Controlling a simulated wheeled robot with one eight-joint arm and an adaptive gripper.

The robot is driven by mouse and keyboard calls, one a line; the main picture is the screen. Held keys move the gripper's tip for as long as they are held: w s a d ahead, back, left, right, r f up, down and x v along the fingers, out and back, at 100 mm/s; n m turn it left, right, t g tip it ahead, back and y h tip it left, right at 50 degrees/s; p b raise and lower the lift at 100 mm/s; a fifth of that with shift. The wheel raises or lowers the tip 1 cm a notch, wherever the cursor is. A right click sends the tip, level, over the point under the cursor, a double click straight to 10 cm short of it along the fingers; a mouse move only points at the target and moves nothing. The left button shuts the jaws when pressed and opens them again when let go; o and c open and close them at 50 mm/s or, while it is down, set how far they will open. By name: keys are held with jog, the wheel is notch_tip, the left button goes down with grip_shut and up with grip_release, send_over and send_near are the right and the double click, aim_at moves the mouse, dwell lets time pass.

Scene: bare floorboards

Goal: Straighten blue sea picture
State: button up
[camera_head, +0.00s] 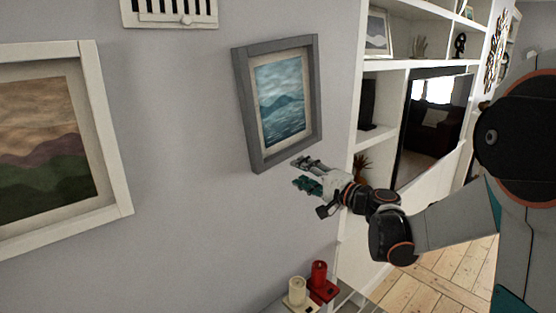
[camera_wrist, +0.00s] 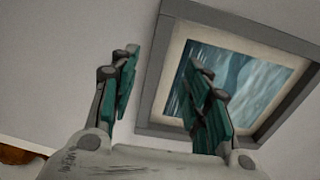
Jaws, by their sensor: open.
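The blue sea picture (camera_head: 282,103) hangs on the grey wall in a grey frame with a pale mat. It shows blue water and a dark hill, and it looks tilted on the wall. My gripper (camera_head: 298,172) is just below the frame's lower edge, toward its right corner, open and empty. In the wrist view, the two teal-padded fingers of my gripper (camera_wrist: 162,70) are spread apart. The right finger overlaps part of the picture (camera_wrist: 246,84) there. I cannot tell whether any finger touches the frame.
A white-framed landscape picture (camera_head: 45,150) hangs at left. A white vent (camera_head: 170,12) is above. A red candle (camera_head: 318,274) and a cream candle (camera_head: 297,291) stand below my gripper. White shelves (camera_head: 398,66) with a television (camera_head: 435,125) are at right. Wall between the pictures is clear.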

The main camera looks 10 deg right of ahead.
aim_at(277, 161)
jog(key=p+x, duration=0.1)
jog(key=x, duration=0.9)
jog(key=shift+w+a, duration=0.1)
jog(key=shift+w, duration=0.2)
jog(key=shift+c, duration=0.5)
grip_shut()
